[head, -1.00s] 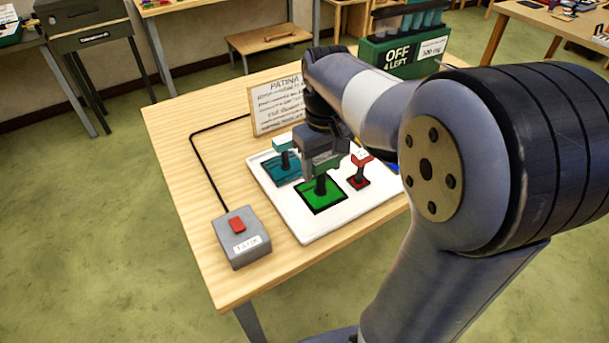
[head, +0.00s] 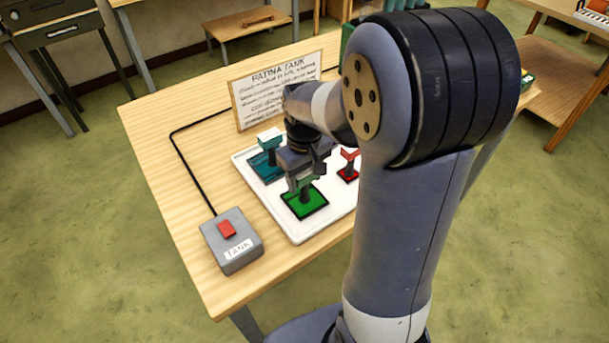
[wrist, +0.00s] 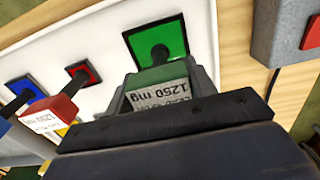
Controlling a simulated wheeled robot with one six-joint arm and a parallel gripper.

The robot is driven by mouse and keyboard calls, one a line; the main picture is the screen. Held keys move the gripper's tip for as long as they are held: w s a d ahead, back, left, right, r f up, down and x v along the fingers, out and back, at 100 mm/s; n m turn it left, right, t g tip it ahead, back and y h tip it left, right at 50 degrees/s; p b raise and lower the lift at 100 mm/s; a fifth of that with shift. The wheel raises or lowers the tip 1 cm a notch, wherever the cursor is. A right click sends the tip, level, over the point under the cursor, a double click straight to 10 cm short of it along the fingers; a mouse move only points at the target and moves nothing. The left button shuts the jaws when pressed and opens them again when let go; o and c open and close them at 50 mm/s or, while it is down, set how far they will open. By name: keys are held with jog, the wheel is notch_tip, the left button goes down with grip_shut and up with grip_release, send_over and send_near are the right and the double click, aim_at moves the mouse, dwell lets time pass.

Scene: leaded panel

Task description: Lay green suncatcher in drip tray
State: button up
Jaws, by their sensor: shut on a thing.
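The green suncatcher (head: 306,204) is a square green pane in a dark frame with an upright stem. My gripper (head: 303,183) is above it, shut on the top of its handle. In the wrist view the green pane (wrist: 157,42) shows beyond the fingers, and the handle label, reading 1250 mg, sits between the fingertips (wrist: 165,84). The pane is level, on or just over the white tray (head: 292,229); I cannot tell if it touches. None of the trays in view is marked as the drip tray.
A teal piece (head: 263,166) and a red piece (head: 348,169) stand close by on the white tray; a blue piece (wrist: 21,88) shows in the wrist view. A grey TANK switch box (head: 232,243) is at front left. A PATINA TANK sign (head: 277,89) stands behind.

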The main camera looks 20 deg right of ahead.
jog(key=shift+f, duration=0.15)
jog(key=o, duration=1.1)
notch_tip(320, 180, up, 12)
jog(key=shift+r, duration=0.15)
